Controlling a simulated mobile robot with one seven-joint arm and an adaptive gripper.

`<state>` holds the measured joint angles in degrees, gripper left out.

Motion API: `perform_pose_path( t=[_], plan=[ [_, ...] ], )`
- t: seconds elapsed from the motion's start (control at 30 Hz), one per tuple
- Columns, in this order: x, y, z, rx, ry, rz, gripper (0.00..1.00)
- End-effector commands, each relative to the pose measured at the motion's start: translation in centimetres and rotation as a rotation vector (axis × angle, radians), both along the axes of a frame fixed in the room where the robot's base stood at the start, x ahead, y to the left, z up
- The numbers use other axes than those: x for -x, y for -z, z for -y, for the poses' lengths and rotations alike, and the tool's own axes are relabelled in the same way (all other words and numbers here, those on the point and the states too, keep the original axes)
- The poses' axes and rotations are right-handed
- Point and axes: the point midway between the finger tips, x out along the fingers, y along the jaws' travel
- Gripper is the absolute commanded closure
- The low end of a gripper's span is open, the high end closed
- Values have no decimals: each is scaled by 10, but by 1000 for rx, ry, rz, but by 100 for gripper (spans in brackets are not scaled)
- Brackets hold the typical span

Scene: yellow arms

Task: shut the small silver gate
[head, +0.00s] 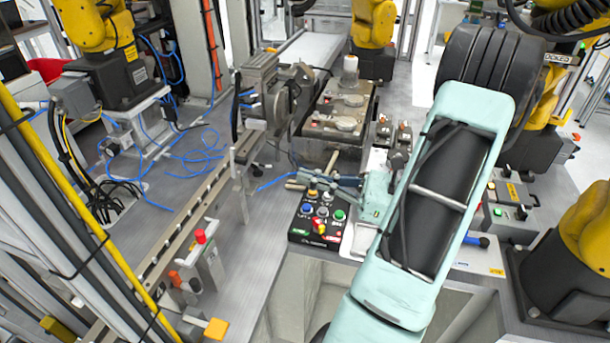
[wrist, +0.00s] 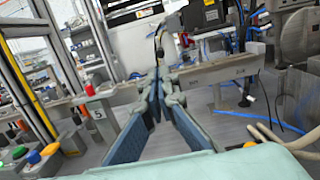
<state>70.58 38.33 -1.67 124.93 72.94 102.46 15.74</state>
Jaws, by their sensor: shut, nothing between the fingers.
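My gripper (head: 300,178) reaches left from my teal arm in the head view, above the bench and just behind the button panel. In the wrist view my gripper (wrist: 163,88) has its two blue-padded fingers together at the tips, with nothing between them. A small silver upright plate (head: 243,180) stands at the far end of the metal rail, left of my gripper and apart from it. It may be the gate, but I cannot tell for sure, nor whether it is open or shut.
The metal rail (head: 190,210) runs along the left and crosses ahead in the wrist view. A red-button post (head: 208,262) stands beside it. A black button panel (head: 319,217) lies just below my gripper. A grey machine (head: 265,92) stands behind. Blue cables (head: 200,150) lie on the bench.

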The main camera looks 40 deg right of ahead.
Motion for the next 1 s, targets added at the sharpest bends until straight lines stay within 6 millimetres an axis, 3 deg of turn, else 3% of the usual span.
perform_pose_path(
  t=[0.3,0.5,1.0],
  plan=[
    [-54,-8,-44,-1,-5,-2,100],
    [-76,-11,-61,0,-4,-1,100],
    [-86,-11,-67,1,-1,-3,100]
  ],
)
